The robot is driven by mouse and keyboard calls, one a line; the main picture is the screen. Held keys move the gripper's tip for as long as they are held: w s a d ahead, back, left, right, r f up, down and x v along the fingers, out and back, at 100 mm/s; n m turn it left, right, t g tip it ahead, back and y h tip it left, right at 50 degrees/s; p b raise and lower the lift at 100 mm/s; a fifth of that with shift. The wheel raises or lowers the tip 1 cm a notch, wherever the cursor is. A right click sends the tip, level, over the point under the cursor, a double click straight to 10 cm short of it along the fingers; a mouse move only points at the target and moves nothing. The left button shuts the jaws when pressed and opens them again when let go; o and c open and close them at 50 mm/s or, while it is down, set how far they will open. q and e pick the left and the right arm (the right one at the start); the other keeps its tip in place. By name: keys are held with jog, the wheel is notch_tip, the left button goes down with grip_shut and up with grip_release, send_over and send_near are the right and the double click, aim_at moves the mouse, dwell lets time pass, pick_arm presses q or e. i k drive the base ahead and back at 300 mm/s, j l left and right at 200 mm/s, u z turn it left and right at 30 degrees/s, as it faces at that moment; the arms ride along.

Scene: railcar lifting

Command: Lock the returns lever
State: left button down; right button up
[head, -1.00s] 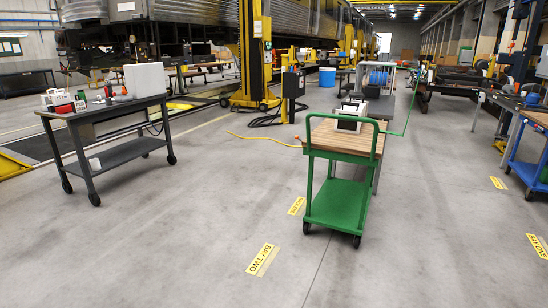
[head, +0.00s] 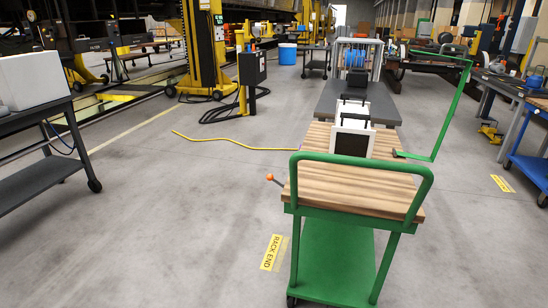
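A short lever with an orange knob (head: 270,178) sticks out at the left edge of a green cart's wooden top (head: 325,187). It is the only lever I can pick out, and no label shows to tell whether it is the returns lever. The cart has a green push handle (head: 362,160) across its near side and a green lower shelf (head: 335,262). A white and black box-shaped item (head: 352,142) stands at the far end of the wooden top. Neither of my grippers is in view.
A grey table (head: 385,108) stands behind the cart. A dark workbench (head: 35,118) is at the left, a blue cart (head: 528,170) at the right. A yellow cable (head: 225,142) lies on the floor. Floor near the yellow RACK END label (head: 272,252) is clear.

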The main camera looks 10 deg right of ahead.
aim_at(269, 177)
jog(key=i+j+z, duration=0.2)
jog(key=i, duration=0.2)
jog(key=i+z, duration=0.25)
jog(key=i, duration=0.15)
jog(key=i+j+z, duration=0.2)
jog(key=i, duration=0.15)
